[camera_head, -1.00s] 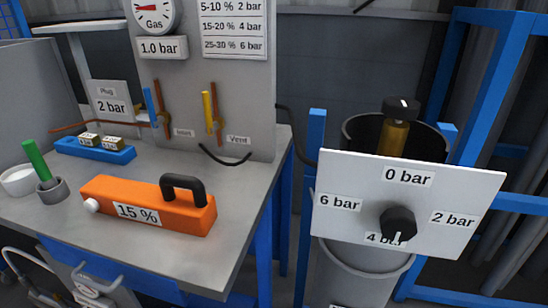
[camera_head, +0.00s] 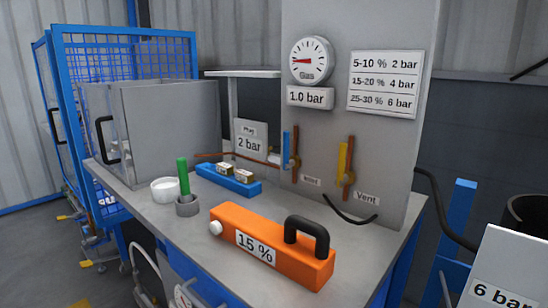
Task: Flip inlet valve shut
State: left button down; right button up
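The inlet valve (camera_head: 291,150) is a blue lever beside a brown pipe on the grey upright panel (camera_head: 365,175), with a label reading "Inlet" at its lower right. Its blue handle stands upright, in line with the pipe. To its right is the vent valve (camera_head: 344,162), a yellow lever that also stands upright, labelled "Vent". Above them a round gas gauge (camera_head: 311,60) sits over a sign reading 1.0 bar. Neither of my grippers shows in the view.
An orange block (camera_head: 280,246) marked 15 % with a black handle lies on the bench (camera_head: 180,232) before the panel. A blue tray (camera_head: 228,182), a white bowl (camera_head: 165,190) and a green-handled tool (camera_head: 183,172) stand to the left.

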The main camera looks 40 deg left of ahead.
aim_at(287, 163)
jog(key=u, duration=1.1)
jog(key=i+j+u, duration=0.15)
jog(key=j, duration=0.25)
jog(key=j+u, duration=0.15)
jog(key=j, duration=0.3)
jog(key=i+j+u, duration=0.15)
jog(key=j, duration=0.25)
